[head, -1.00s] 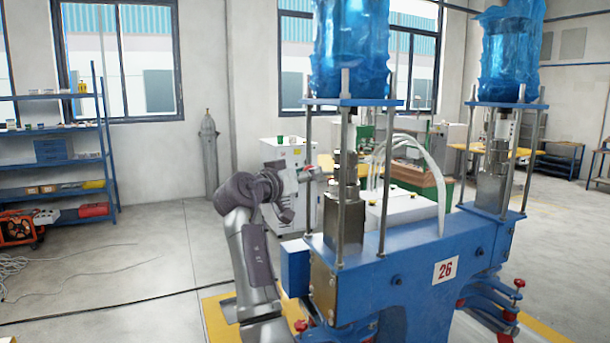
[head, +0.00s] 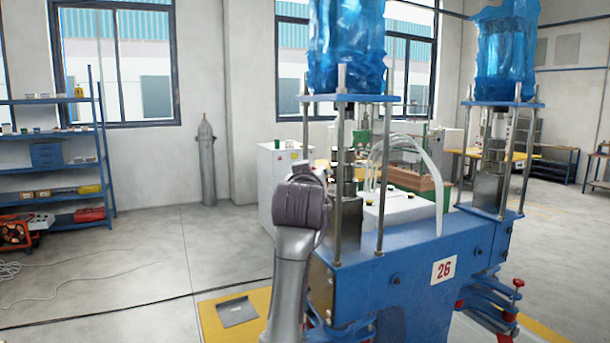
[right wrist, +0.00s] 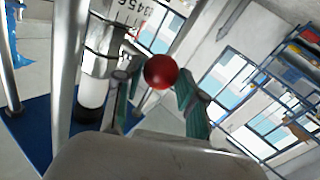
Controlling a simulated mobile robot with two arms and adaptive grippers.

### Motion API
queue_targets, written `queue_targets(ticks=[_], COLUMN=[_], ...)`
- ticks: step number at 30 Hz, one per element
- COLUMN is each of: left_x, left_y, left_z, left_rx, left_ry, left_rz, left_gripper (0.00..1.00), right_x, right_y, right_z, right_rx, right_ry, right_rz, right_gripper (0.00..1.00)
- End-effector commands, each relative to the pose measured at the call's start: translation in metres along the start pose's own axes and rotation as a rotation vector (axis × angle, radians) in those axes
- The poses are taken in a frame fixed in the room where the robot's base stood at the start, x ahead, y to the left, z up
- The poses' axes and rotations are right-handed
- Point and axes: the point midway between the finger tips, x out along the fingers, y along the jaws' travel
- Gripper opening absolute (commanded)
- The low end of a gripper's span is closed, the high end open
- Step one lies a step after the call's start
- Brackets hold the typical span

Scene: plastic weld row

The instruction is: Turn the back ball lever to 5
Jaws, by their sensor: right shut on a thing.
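In the right wrist view a red ball knob (right wrist: 161,70) sits between the two green-grey fingers of my right gripper (right wrist: 153,84), which is shut on it. Beyond the ball is a pale numbered scale (right wrist: 133,12) with digits around 3 to 6; a pointer cannot be made out. In the head view my arm rises in front of the near cylinder unit (head: 347,175) of the blue machine (head: 390,285), and its grey wrist covers the gripper and the ball. My left gripper is in neither view.
Metal posts (right wrist: 66,75) stand close to the left of the gripper in the wrist view, above a blue plate (right wrist: 35,125). White hoses (head: 437,180) arch over the machine. Open floor (head: 140,250) lies to the left.

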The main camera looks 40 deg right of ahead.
Motion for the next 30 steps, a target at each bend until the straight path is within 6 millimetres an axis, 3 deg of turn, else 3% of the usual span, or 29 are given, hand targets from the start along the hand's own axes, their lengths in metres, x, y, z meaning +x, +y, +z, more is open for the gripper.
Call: queue_targets(ticks=[7, 25, 26, 30], left_x=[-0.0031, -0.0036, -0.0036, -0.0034], left_y=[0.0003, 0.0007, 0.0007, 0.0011], left_z=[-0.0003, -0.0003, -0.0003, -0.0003], left_rx=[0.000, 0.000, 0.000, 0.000], left_ry=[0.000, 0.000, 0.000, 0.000], left_rz=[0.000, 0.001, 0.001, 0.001], left_gripper=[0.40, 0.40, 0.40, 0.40], right_x=[-0.0077, -0.0098, -0.0098, -0.0096], right_y=[0.0114, 0.0126, 0.0126, 0.0119], right_z=[-0.0055, -0.0048, -0.0048, -0.0032], right_rx=[0.004, 0.005, 0.005, 0.004], right_ry=[0.037, 0.043, 0.043, 0.039], right_rz=[-0.098, -0.141, -0.141, -0.142], right_gripper=[0.00, 0.00, 0.43, 0.64])
